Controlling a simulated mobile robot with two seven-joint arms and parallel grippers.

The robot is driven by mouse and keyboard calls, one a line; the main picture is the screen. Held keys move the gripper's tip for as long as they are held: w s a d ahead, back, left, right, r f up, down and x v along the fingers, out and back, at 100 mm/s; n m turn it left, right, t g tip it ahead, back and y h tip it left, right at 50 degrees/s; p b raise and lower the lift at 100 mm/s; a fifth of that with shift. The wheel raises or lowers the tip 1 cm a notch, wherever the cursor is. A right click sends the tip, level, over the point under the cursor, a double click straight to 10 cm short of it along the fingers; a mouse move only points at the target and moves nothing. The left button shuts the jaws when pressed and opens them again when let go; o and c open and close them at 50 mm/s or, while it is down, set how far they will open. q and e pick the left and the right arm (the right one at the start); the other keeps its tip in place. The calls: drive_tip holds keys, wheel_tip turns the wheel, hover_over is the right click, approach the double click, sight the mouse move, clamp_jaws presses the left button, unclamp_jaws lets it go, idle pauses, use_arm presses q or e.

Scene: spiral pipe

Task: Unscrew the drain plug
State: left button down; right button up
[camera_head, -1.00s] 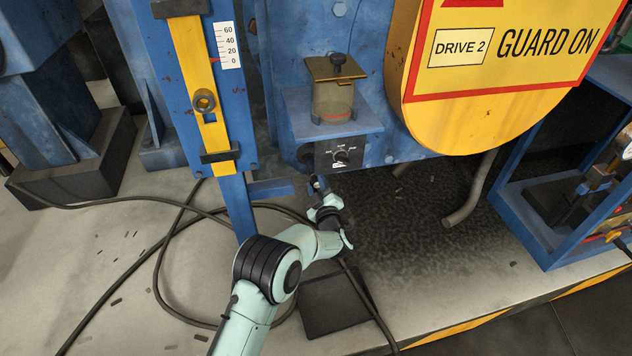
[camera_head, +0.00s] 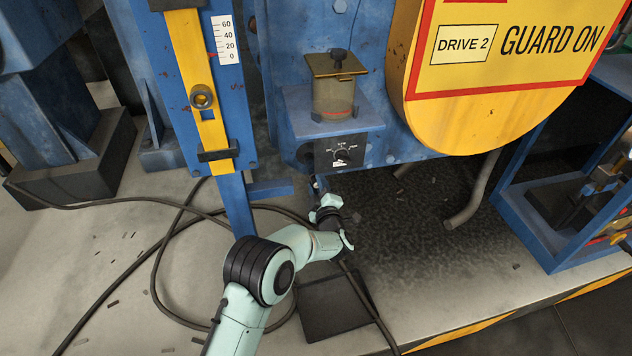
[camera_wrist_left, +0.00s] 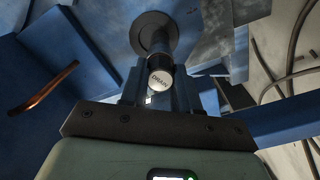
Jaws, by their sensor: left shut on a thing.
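The drain plug (camera_wrist_left: 160,82) shows in the left wrist view as a round, pale-faced cap marked DRAIN on the end of a dark pipe. The pipe (camera_wrist_left: 155,45) runs up to a round flange on the blue machine. My left gripper (camera_wrist_left: 160,88) is shut on the plug, with a finger on each side of it. In the head view my left gripper (camera_head: 316,184) is small, under the machine's edge below the dial panel, and the plug is hidden there. My right gripper is in neither view.
A glass reservoir (camera_head: 333,95) sits on a blue shelf above a dial panel (camera_head: 341,152). A bent grey pipe (camera_head: 474,190) hangs to the right. Black cables (camera_head: 165,255) and a dark floor plate (camera_head: 330,305) lie near my arm. A copper pipe (camera_wrist_left: 45,88) is at the wrist view's left.

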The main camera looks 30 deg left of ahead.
use_arm(q)
drive_tip(key=n+b, duration=0.1)
drive_tip(key=n, duration=1.7)
drive_tip(key=shift+n, duration=0.4)
drive_tip(key=c, duration=1)
unclamp_jaws()
drive_tip(key=shift+c, duration=0.2)
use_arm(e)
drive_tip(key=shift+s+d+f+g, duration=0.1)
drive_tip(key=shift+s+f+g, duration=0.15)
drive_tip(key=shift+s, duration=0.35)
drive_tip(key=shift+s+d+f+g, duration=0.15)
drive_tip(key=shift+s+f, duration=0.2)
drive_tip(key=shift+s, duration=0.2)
